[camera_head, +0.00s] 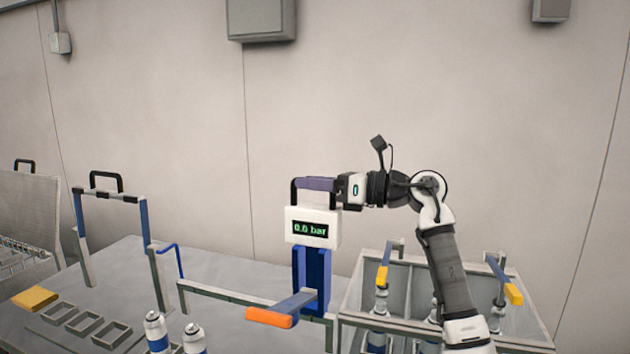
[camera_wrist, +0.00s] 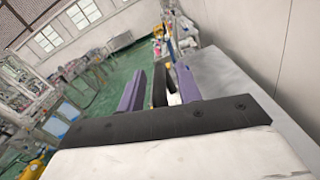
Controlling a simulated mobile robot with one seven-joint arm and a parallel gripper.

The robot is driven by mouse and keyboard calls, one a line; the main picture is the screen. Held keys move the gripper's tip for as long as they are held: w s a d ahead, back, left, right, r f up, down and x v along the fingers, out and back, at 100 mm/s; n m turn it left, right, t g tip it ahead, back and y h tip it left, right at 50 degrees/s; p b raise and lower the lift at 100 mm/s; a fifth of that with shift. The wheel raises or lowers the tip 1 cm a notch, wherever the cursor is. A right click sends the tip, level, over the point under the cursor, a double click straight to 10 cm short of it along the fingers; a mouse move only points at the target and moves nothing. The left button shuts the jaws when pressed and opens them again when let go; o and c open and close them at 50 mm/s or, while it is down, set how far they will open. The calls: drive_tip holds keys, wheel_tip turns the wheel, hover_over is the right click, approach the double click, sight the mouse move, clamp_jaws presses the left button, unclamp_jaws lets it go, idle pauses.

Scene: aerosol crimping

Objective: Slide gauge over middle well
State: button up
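The gauge (camera_head: 300,240) is a white box with a display reading 0.0 bar. It sits on a blue upright (camera_head: 312,275) above a rail, with an orange-ended lever (camera_head: 270,318) at its foot. My gripper (camera_head: 316,184), with purple fingers, is at the gauge's black top handle (camera_head: 293,192). In the wrist view the fingers (camera_wrist: 160,92) stand apart on either side of the black handle (camera_wrist: 158,86), with gaps showing. Three open rectangular frames (camera_head: 84,323) lie on the table at left; I cannot tell whether these are the wells.
Two cans (camera_head: 156,332) stand on the table left of the gauge. A grey divided bin (camera_head: 408,277) with yellow-ended levers and cans is at right, partly behind my arm. A blue-sided frame (camera_head: 146,222) with a black handle and a yellow block (camera_head: 35,298) are at left.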

drive_tip(key=shift+c, duration=0.2)
clamp_jaws()
drive_tip(key=shift+w+a, duration=0.1)
drive_tip(key=x, duration=2.1)
drive_tip(key=shift+f, duration=0.15)
drive_tip(key=shift+o, duration=0.2)
unclamp_jaws()
